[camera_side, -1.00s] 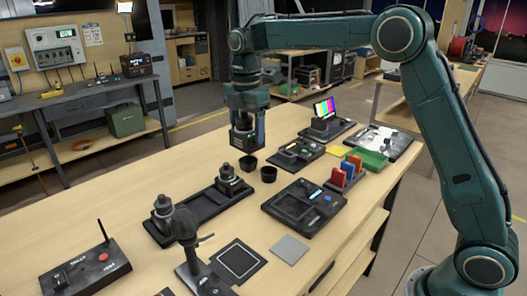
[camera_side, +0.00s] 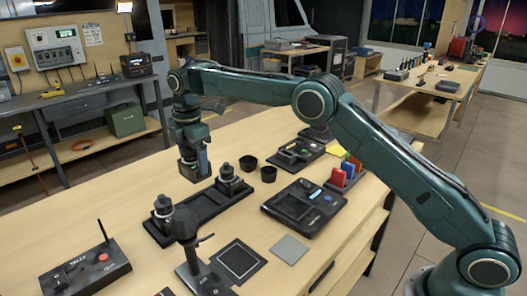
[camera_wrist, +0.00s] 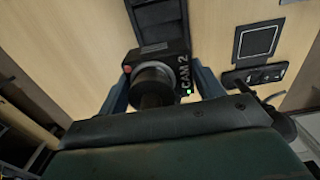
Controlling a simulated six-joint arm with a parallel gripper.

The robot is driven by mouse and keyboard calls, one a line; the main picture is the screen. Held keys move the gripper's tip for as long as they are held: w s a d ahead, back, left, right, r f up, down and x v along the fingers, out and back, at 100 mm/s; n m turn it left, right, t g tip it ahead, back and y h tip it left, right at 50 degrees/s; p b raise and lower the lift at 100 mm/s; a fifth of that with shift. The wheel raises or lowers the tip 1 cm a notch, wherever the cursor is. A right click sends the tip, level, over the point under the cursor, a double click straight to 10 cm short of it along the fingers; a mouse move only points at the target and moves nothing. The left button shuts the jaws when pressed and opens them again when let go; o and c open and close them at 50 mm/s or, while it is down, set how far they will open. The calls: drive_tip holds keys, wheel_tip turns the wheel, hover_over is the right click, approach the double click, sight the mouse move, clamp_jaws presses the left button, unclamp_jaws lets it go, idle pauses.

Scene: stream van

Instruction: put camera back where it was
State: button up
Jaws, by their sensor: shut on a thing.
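A dark camera marked "CAM 2" (camera_wrist: 178,62) with a round lens and a small green light sits between the fingers of my gripper (camera_wrist: 158,88) in the wrist view. My gripper (camera_side: 195,170) is shut on it. In the side view it hangs just behind a long black dock (camera_side: 200,207), close to its middle. Two dark upright round-topped units stand on the dock, one at the left end (camera_side: 163,210) and one at the right end (camera_side: 229,180). The dock's middle shows bare.
Two black cups (camera_side: 249,163) stand right of the gripper. A black panel (camera_side: 305,205) and coloured upright cards (camera_side: 346,170) lie further right. A dark stand (camera_side: 187,235), a square pad (camera_side: 238,262) and a box with an antenna (camera_side: 85,266) are in front.

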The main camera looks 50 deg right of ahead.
sight(192, 150)
drive_tip(key=shift+f, duration=3.95)
drive_tip(key=shift+f, duration=0.6)
drive_tip(key=o, duration=1.5)
wheel_tip(192, 150, up, 12)
drive_tip(key=shift+r, duration=0.55)
